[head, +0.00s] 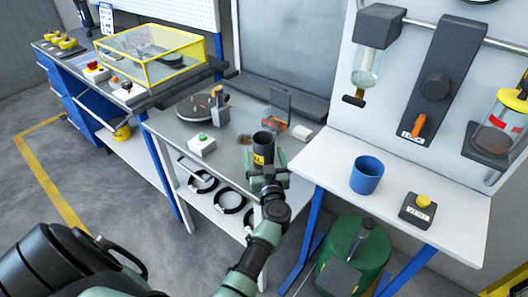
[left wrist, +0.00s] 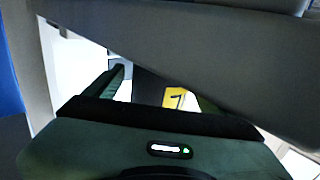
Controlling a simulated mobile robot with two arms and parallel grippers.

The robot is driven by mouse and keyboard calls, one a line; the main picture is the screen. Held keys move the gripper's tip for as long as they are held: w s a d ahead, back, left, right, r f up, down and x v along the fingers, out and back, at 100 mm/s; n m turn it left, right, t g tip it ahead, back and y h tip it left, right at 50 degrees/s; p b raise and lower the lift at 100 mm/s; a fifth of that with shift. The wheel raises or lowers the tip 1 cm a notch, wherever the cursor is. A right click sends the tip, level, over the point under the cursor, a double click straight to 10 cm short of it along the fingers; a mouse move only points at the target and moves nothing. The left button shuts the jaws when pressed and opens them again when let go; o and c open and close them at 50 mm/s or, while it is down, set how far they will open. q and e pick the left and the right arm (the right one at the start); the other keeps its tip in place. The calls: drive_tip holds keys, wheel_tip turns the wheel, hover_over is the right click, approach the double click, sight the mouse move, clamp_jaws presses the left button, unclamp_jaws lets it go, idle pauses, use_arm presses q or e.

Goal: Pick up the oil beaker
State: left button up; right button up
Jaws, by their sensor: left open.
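A dark beaker (head: 263,142) with a yellow label stands upright near the front right corner of the grey-topped table. It seems to be the oil beaker; its contents cannot be made out. My left gripper (head: 266,163) is open at the near side of the beaker, with a finger on each side of its lower part. In the left wrist view the dark beaker (left wrist: 149,86) and its yellow label show ahead of the gripper, partly hidden by a grey slanting beam. Whether the fingers touch it cannot be told. My right gripper is out of view.
A blue cup (head: 367,176) and a yellow-button box (head: 417,209) stand on the white table (head: 330,170) at right. A green drum (head: 345,245) stands below.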

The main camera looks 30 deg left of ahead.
use_arm(q)
drive_tip(key=shift+w+a+f, duration=0.15)
drive_tip(key=shift+w+a, duration=0.2)
drive_tip(key=shift+w, duration=0.1)
drive_tip(key=shift+s+d+r, duration=0.1)
drive_tip(key=shift+s+r, duration=0.1)
drive_tip(key=shift+s, duration=0.05)
drive_tip(key=shift+c, duration=0.5)
drive_tip(key=shift+d+r, duration=0.1)
drive_tip(key=c, duration=1.7)
drive_tip(key=shift+o, duration=0.2)
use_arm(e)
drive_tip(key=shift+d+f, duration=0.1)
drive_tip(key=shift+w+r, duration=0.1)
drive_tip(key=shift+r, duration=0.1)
